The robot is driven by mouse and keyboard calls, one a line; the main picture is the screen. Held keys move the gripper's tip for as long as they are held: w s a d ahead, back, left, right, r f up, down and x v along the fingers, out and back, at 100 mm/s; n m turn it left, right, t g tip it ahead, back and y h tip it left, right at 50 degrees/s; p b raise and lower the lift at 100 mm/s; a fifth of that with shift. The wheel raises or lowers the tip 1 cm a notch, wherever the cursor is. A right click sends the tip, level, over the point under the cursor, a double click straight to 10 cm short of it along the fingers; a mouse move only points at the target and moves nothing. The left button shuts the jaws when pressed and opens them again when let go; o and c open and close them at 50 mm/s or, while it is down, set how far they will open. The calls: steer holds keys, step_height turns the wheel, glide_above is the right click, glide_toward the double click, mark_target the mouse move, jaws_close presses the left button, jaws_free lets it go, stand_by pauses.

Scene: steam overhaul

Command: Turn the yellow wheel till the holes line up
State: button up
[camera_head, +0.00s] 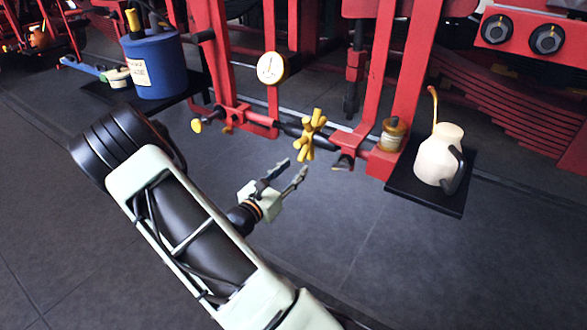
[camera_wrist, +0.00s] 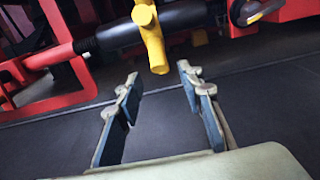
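The yellow wheel (camera_head: 311,134) has knobbed spokes and sits on a dark horizontal shaft between red frame posts. In the wrist view one yellow spoke (camera_wrist: 150,38) hangs down just beyond my fingertips, roughly midway between them. My gripper (camera_head: 290,172) is open and empty, below and to the left of the wheel in the head view. Its two fingers (camera_wrist: 158,82) are spread apart and do not touch the spoke. I cannot make out the holes in either view.
A round white gauge (camera_head: 271,68) stands above left of the wheel. A small yellow tap (camera_head: 197,125) is further left. A cream jug (camera_head: 438,156) stands on a black shelf (camera_head: 424,197) at right, a blue can (camera_head: 155,66) at upper left. The floor below is clear.

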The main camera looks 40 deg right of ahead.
mark_target(300, 144)
step_height(300, 144, up, 7)
steer(key=a+p, duration=0.2)
steer(key=shift+s+b+x, duration=0.15)
steer(key=shift+b+x, duration=0.1)
steer(key=shift+x, duration=1.2)
steer(key=shift+s+b+x, duration=0.2)
steer(key=shift+b+x, duration=0.05)
steer(key=shift+x, duration=1.2)
steer(key=shift+d, duration=0.1)
steer(key=shift+c, duration=0.5)
jaws_close()
steer(key=shift+f, duration=0.15)
steer(key=shift+f+b, duration=0.95)
steer(key=shift+f, duration=0.35)
steer(key=shift+s, duration=0.1)
